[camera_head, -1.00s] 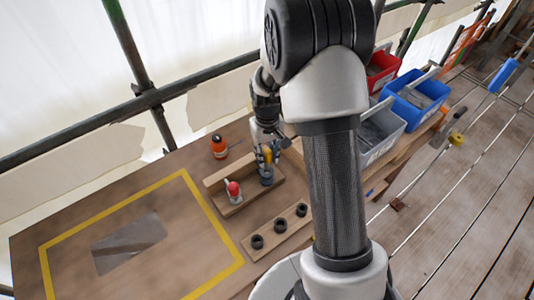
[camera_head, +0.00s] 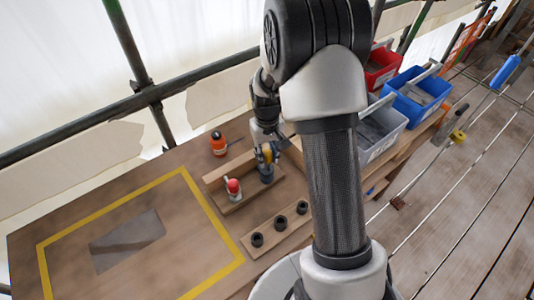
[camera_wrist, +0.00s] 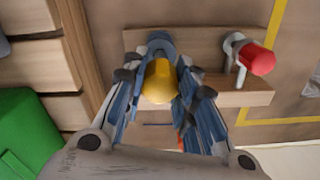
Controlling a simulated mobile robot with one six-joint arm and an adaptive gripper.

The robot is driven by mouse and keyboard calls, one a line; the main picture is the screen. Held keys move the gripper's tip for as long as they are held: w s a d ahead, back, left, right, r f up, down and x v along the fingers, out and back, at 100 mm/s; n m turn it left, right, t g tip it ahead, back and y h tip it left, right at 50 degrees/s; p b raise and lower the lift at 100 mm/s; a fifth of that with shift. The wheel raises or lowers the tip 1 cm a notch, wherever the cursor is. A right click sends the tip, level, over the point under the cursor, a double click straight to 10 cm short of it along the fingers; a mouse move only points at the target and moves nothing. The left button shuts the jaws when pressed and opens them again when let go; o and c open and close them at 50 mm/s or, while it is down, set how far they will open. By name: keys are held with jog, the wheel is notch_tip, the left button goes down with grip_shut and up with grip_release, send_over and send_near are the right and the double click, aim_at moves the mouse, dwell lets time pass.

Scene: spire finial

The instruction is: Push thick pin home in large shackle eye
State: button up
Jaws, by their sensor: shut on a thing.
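The thick pin (camera_wrist: 160,84) shows a rounded yellow head between my fingertips in the wrist view, and as a small yellow spot in the head view (camera_head: 267,153). My gripper (camera_wrist: 160,76) is shut on this head. The large shackle (camera_wrist: 161,44), blue-grey, stands at the wooden rack just beyond the head; it also shows below my gripper in the head view (camera_head: 266,174). The pin's shank and the eye are hidden by the head and fingers, so I cannot tell how deep the pin sits.
A red-headed pin with a pale shackle (camera_wrist: 240,62) stands close by on the wooden rack (camera_head: 216,180). A board with dark rings (camera_head: 257,240) lies in front. An orange bottle (camera_head: 218,143) stands behind. Red, blue and grey bins (camera_head: 420,93) are at right. The yellow-outlined table area is mostly clear.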

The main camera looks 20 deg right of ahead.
aim_at(267, 170)
jog(key=shift+f+b, duration=1.6)
jog(key=shift+f, duration=0.85)
jog(key=o, duration=1.2)
notch_tip(267, 170, up, 11)
jog(key=shift+r, duration=0.55)
